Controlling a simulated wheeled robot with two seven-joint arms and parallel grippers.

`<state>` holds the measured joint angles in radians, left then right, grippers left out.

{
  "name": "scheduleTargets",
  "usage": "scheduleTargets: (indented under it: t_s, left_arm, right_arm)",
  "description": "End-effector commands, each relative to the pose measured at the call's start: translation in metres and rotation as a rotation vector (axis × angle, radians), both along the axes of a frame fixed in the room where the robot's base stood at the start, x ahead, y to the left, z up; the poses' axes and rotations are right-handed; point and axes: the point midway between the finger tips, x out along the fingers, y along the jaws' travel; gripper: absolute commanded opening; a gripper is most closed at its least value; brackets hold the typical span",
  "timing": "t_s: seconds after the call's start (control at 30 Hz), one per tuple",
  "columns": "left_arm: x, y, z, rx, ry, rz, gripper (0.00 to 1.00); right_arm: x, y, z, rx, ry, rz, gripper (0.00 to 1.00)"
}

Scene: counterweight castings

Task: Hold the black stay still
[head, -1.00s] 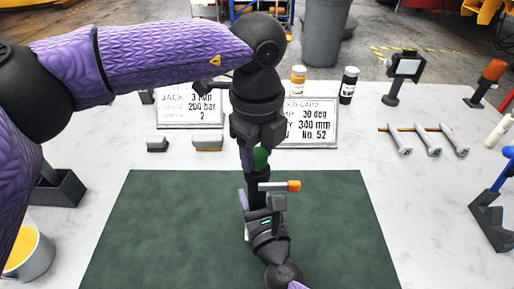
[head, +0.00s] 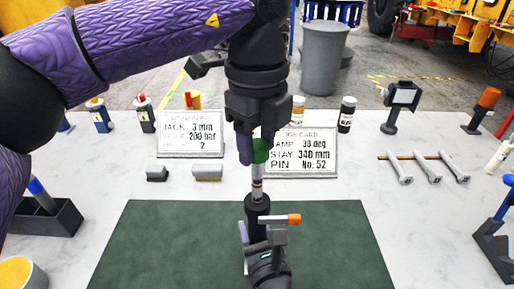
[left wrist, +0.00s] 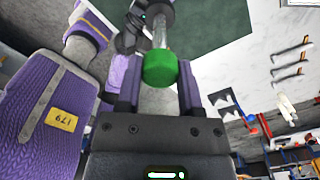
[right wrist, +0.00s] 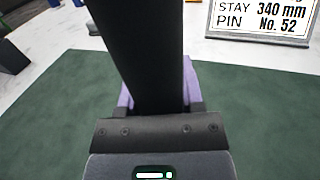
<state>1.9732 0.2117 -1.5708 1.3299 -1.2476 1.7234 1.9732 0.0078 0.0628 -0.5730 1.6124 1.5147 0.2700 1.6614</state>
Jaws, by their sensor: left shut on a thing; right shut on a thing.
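The black stay (head: 258,208) stands upright over the green mat, with a silver rod (head: 257,188) showing out of its top and a green cap (head: 261,151) on the rod. My left gripper (head: 257,156) comes from above and is shut on the green cap, which also shows between its fingers in the left wrist view (left wrist: 160,68). My right gripper (head: 258,236) is shut on the black tube, which fills the middle of the right wrist view (right wrist: 137,60). An orange-tipped lever (head: 293,220) sticks out to the right beside the tube. The tube's lower end is hidden.
The green mat (head: 150,245) is clear around the stay. Two printed cards (head: 190,148) stand behind it, the right one reading STAY 340 mm.

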Motion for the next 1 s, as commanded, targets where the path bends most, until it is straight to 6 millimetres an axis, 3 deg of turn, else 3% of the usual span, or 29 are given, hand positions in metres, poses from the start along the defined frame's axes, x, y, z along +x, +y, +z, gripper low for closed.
scheduleTargets:
  t_s: [0.07,0.1,0.27,0.57,0.67,0.9,1.0]
  left_arm:
    - [0.000,0.000,0.000,-0.001,-0.001,-0.001,0.00]
    - [0.000,0.000,0.000,-0.001,-0.001,-0.001,0.51]
    - [0.000,0.000,0.000,0.000,0.000,0.000,0.83]
    - [0.000,0.000,0.003,0.001,-0.001,0.000,0.83]
    - [0.001,0.000,0.021,-0.001,-0.004,0.003,0.83]
    - [0.000,-0.001,0.091,-0.002,-0.004,0.003,0.83]
    - [0.001,0.000,0.106,0.003,0.000,0.003,0.83]
  right_arm:
    - [0.000,0.000,-0.001,-0.001,0.002,0.001,0.00]
    - [0.000,0.000,-0.001,-0.001,0.002,0.001,0.00]
    - [0.000,0.000,-0.001,-0.001,0.002,0.001,0.00]
    - [0.000,0.000,-0.001,0.000,0.002,0.001,0.00]
    - [0.000,0.000,-0.001,0.000,0.002,0.001,0.00]
    - [0.000,0.000,-0.001,0.000,0.002,0.001,0.00]
    - [0.000,0.000,-0.001,0.000,0.002,0.001,0.00]
